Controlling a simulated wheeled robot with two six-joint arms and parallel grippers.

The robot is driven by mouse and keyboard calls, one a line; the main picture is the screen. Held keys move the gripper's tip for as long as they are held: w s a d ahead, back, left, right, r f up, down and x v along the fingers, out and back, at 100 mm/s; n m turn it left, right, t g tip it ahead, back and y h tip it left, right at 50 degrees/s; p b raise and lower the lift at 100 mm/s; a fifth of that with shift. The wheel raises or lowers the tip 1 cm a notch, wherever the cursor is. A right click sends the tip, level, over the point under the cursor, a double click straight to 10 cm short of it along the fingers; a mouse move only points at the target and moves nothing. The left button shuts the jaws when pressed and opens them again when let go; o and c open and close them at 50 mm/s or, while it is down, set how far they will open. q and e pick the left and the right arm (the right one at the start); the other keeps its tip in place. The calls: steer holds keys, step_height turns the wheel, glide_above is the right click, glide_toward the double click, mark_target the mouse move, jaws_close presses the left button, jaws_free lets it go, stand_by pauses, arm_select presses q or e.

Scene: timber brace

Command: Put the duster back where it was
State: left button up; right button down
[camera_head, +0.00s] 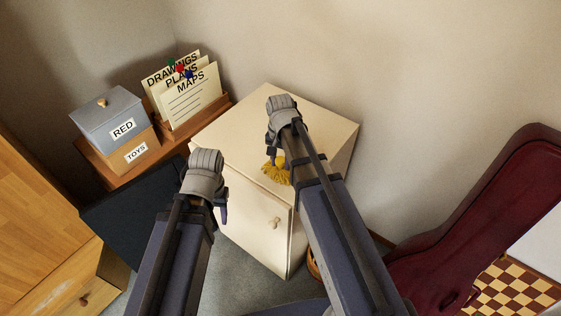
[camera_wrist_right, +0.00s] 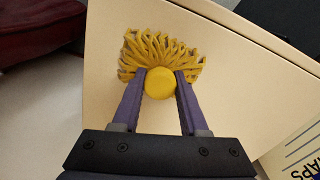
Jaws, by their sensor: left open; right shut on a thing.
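The duster (camera_head: 276,173) has a yellow fringe and, in the right wrist view, a round yellow end (camera_wrist_right: 159,83) between two purple fingers. My right gripper (camera_head: 280,160) is shut on it, and it also shows in the right wrist view (camera_wrist_right: 160,90). The duster is at the cream cabinet (camera_head: 325,135), near its front top edge in the head view; the right wrist view shows the cabinet top (camera_wrist_right: 230,60) behind the fringe. I cannot tell whether it touches the cabinet. My left gripper (camera_head: 222,208) is open and empty, in front of the cabinet door.
A dark red instrument case (camera_head: 470,220) and a checkered board (camera_head: 510,287) are at right. The cabinet top looks otherwise clear.

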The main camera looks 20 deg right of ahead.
mark_target(280, 159)
steer(key=shift+c, duration=2.2)
jaws_free()
step_height(280, 159, up, 12)
steer(key=p, duration=1.3)
steer(key=s+a+n+h, duration=0.1)
steer(key=s+a+n, duration=0.9)
steer(key=s, duration=0.4)
steer(key=shift+s+a+r+n, duration=0.2)
steer(key=shift+a+n, duration=0.05)
steer(key=shift+n, duration=0.35)
